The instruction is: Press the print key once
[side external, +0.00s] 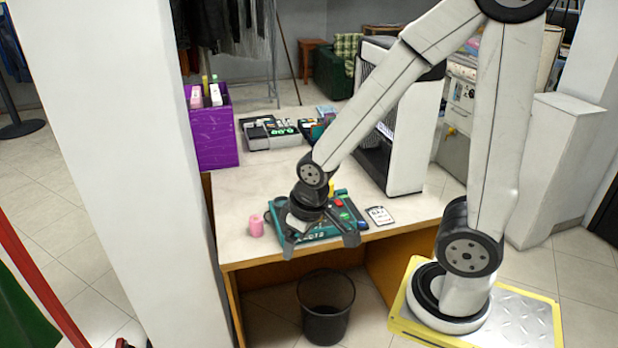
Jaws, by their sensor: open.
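A teal desk device (334,227) with a keypad sits near the front edge of the pale table. Its right side shows small coloured keys, among them a red key (338,203). Key labels are too small to read, so I cannot tell which one is the print key. My gripper (319,241) points down over the device, its two dark fingers spread wide and nothing between them. It hides the left and middle part of the device. I cannot tell whether the fingers touch it.
A pink cup (256,226) stands left of the device and a white printed card (380,216) lies to its right. A tall white-and-black unit (405,140), a purple box (213,135) and dark machines (272,133) stand behind. A black bin (326,308) is below the front edge.

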